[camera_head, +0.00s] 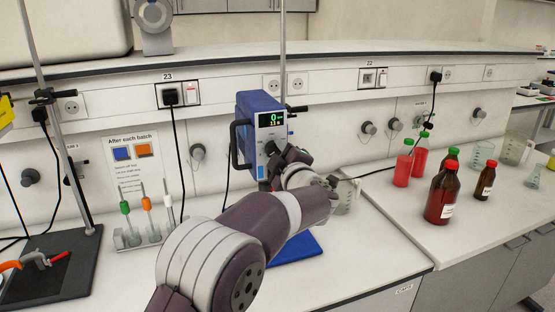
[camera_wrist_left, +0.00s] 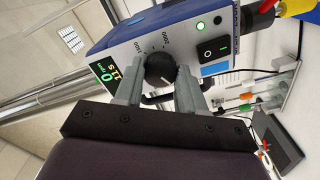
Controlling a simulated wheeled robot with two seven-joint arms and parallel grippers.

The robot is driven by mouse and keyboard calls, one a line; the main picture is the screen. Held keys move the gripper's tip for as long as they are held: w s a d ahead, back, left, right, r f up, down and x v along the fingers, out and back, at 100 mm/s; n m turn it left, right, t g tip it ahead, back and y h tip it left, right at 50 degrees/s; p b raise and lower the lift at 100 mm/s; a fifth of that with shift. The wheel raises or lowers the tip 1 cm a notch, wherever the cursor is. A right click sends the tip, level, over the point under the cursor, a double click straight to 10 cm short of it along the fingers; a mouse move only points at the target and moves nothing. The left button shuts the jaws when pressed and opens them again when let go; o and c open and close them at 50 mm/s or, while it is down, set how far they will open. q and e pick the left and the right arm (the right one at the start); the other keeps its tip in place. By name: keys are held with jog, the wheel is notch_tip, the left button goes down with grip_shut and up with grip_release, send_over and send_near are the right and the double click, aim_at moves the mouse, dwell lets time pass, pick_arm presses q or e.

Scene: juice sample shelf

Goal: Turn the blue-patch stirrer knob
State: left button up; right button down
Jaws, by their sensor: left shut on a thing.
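The blue stirrer (camera_head: 257,102) stands at the back of the bench on a support rod, with a lit green display reading 0. In the left wrist view its front face shows a light blue patch (camera_wrist_left: 213,70), a black power switch (camera_wrist_left: 211,50) and a dark round knob (camera_wrist_left: 160,68) with a white pointer line. My left gripper (camera_head: 277,160) is at the stirrer's front. In the left wrist view the fingers of the left gripper (camera_wrist_left: 160,80) are on either side of the knob, shut on it. My right gripper is out of view.
Red bottles (camera_head: 443,193) with red and green caps and clear beakers (camera_head: 483,154) stand on the right bench. A rack of small stirring rods (camera_head: 130,237) stands left. Cables (camera_head: 181,160) hang along the wall. A blue plate (camera_head: 298,247) lies below the stirrer.

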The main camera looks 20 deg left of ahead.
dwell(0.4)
pick_arm(q)
jog(key=o, duration=1.1)
jog(key=shift+c, duration=0.2)
jog(key=shift+w, duration=0.15)
jog(key=b+v, duration=0.3)
jog(key=v, duration=0.9)
jog(key=shift+s+d, duration=0.2)
jog(key=shift+s, duration=0.05)
